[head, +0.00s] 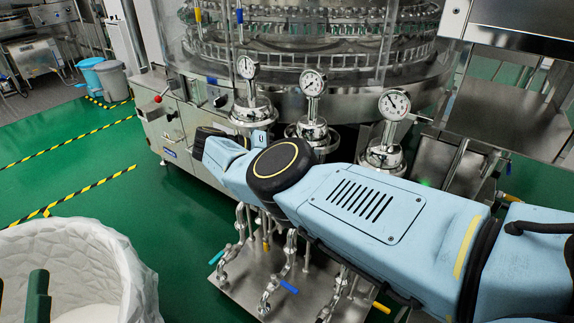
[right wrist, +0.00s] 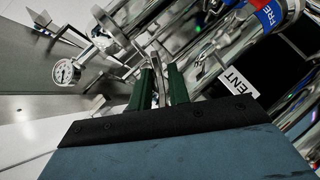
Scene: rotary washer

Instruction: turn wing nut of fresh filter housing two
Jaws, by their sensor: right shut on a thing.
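Three metal filter housings with round gauges stand in a row in the head view: the left (head: 250,108), the middle (head: 318,135) and the right (head: 383,158). My right arm reaches across from the right in front of them, and its gripper is hidden there. In the right wrist view the green fingers of my right gripper (right wrist: 162,88) are shut on a narrow metal piece, apparently the wing nut (right wrist: 160,84). I cannot tell which housing it belongs to. The green fingers of my left gripper (head: 19,296) show at the lower left, apart and empty.
A white-lined bin (head: 125,270) stands at the lower left. Pipes with blue and yellow valve handles (head: 289,286) rise from a steel plate below my right arm. The rotary machine (head: 310,60) fills the back.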

